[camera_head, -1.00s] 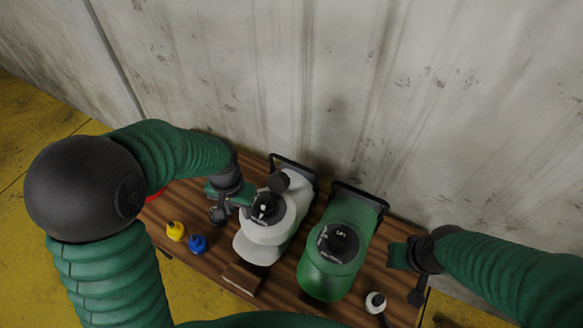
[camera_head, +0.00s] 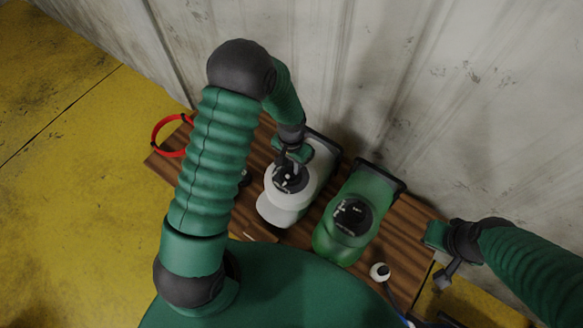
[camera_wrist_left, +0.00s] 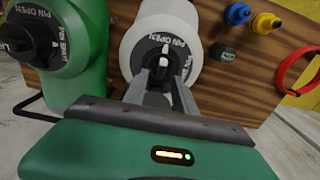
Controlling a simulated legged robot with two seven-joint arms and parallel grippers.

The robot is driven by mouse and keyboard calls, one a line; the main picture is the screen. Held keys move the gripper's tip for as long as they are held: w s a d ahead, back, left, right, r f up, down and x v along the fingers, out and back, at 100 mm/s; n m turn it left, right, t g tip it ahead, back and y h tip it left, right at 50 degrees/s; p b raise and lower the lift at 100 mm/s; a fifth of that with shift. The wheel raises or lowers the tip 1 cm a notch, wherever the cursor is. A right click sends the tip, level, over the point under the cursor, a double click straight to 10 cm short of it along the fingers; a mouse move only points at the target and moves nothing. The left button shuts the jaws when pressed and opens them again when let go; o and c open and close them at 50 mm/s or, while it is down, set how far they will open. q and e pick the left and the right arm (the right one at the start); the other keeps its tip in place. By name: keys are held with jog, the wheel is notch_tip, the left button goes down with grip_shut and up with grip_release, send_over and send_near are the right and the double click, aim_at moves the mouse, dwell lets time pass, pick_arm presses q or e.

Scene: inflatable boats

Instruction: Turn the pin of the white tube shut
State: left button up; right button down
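The white tube (camera_head: 282,208) stands on the wooden table, with a black round cap and white lettering on top. In the left wrist view its dial (camera_wrist_left: 163,58) reads "PIN OPEN", with a pale pin (camera_wrist_left: 162,62) standing up at its middle. My left gripper (camera_head: 290,168) is over the cap. In the left wrist view its two grey fingers (camera_wrist_left: 160,76) are apart, one on each side of the pin's near end; contact is unclear. My right gripper (camera_head: 447,270) hangs at the table's right end, away from the tube; its finger gap is unclear.
A green tube (camera_head: 345,222) with a similar cap stands close to the right of the white one. A red ring (camera_head: 158,135) lies at the left end. Yellow (camera_wrist_left: 265,23) and blue (camera_wrist_left: 237,14) caps show in the wrist view. A small white ball-shaped part (camera_head: 380,271) is at front right.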

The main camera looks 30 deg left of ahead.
aim_at(290, 172)
pick_arm(q)
jog(key=f, duration=0.4)
jog(key=shift+s+a+f, duration=0.1)
jog(key=shift+a+f, duration=0.1)
jog(key=shift+a, duration=0.15)
jog(key=shift+d, duration=0.15)
jog(key=shift+d, duration=0.15)
jog(key=c, duration=0.3)
grip_shut()
